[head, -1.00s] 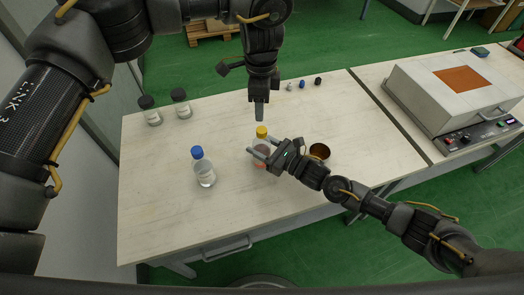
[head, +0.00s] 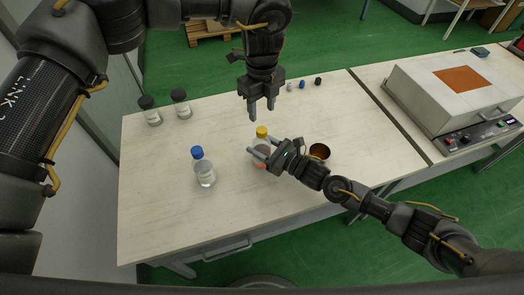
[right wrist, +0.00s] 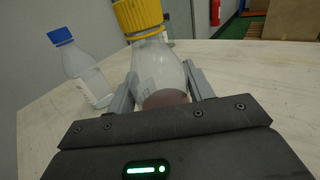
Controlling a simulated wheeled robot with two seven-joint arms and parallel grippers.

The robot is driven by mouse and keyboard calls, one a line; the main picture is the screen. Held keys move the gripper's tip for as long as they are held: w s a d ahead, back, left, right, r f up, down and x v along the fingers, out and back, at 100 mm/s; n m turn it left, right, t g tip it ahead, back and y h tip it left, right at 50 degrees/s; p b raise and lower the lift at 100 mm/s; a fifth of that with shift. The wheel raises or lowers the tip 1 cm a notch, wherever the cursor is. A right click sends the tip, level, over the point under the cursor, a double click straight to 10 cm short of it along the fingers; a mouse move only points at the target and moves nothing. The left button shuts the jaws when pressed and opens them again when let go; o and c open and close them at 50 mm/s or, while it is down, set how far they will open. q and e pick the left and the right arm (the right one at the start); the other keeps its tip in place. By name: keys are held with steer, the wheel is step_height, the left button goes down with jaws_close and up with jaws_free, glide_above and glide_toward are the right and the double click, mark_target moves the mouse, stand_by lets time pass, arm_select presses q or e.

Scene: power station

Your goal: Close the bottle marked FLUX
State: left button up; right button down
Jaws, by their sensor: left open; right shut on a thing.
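A clear bottle with a yellow cap (head: 262,132) and reddish-brown contents stands on the table. My right gripper (head: 263,157) is shut on its body from the right. In the right wrist view the bottle (right wrist: 155,75) is between the two fingers, its yellow cap (right wrist: 138,15) on the neck; I cannot tell how tight it is. Its label is too faint to read, so I cannot confirm FLUX. My left gripper (head: 263,112) is open and empty, pointing down just above the yellow cap, apart from it. A blue-capped clear bottle (head: 204,172) stands to the left, also in the right wrist view (right wrist: 86,75).
Two dark-lidded jars (head: 150,112) stand at the table's back left. Several small caps, one blue (head: 302,85), lie at the back. A brown open cup (head: 319,151) stands right of my right gripper. A grey box-shaped device (head: 450,88) is on the right table. The front left tabletop is clear.

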mark_target(262, 129)
arm_select(q)
steer(key=shift+f, duration=3.95)
jaws_close()
steer(key=m, duration=0.4)
steer(key=shift+m, duration=0.4)
steer(key=shift+o, duration=0.7)
jaws_free()
step_height(262, 129, up, 12)
